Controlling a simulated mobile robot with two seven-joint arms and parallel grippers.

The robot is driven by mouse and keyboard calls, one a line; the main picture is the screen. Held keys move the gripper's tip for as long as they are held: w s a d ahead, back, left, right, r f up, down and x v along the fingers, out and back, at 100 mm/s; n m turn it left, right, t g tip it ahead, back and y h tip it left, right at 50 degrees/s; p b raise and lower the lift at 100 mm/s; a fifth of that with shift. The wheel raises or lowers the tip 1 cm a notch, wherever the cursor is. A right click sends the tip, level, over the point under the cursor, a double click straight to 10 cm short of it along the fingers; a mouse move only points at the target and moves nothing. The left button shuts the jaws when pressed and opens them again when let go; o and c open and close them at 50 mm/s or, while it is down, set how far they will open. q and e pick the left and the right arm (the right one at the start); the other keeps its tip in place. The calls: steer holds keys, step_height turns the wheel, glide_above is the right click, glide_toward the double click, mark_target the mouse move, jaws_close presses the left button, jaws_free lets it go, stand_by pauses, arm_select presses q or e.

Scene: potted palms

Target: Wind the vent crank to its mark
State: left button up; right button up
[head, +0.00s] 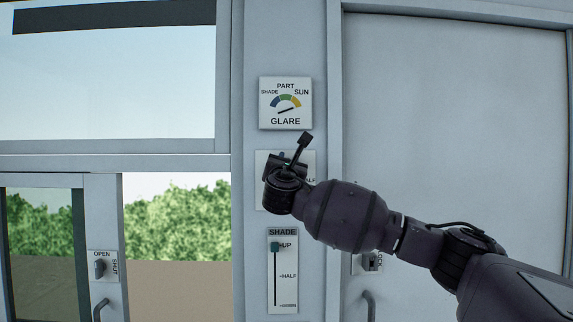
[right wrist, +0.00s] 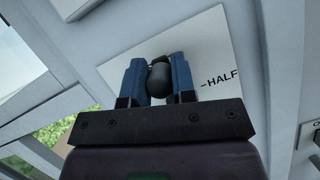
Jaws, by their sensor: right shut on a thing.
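The vent crank is a dark lever that shows in the head view as a black arm with a blunt end (head: 305,139), tilted up and to the right. It is on a white plate (head: 307,165) on the wall post, and "HALF" can be read at the plate's right side. My right gripper (head: 284,163) is in front of the plate and hides most of it, with other marks hidden. In the right wrist view, the blue fingers of my right gripper (right wrist: 159,80) are shut on a dark rounded knob (right wrist: 160,78). My left gripper is not in view.
Above is a glare dial (head: 286,103), its needle toward the yellow SUN side. Below is a shade slider (head: 275,247) at UP. A door (head: 455,120) with a lock knob (head: 371,262) is at right. A glazed door at left has an open/shut knob (head: 100,268).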

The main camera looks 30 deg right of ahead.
steer(key=m, duration=0.1)
steer(key=b, duration=0.1)
steer(key=m+g+h, duration=0.1)
steer(key=shift+s+d+f+m+b, duration=0.2)
steer(key=shift+d+f+m+b, duration=0.05)
steer(key=shift+d+m+b, duration=0.1)
steer(key=d+f+m+g, duration=0.1)
steer(key=m+g, duration=0.1)
steer(key=m, duration=0.3)
steer(key=s+d+f+m+g+b, duration=0.1)
steer(key=m+g, duration=0.1)
steer(key=m, duration=0.3)
steer(key=s+d+f+m+g+b, duration=0.1)
steer(key=f+m+g, duration=0.1)
steer(key=m, duration=0.4)
steer(key=shift+d+y, duration=0.2)
steer(key=shift+y, duration=0.2)
arm_select(q)
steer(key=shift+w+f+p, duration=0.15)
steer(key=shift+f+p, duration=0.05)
steer(key=shift+p, duration=1.4)
arm_select(e)
steer(key=w+a+f+m+t+y, duration=0.1)
steer(key=a+f+m+y, duration=0.3)
steer(key=m+y, duration=0.4)
steer(key=shift+w+a+f+m+t, duration=0.15)
steer(key=shift+w+f+m+t, duration=0.5)
steer(key=shift+m, duration=2.5)
steer(key=shift+w+f+g, duration=0.1)
steer(key=shift+f+g, duration=0.15)
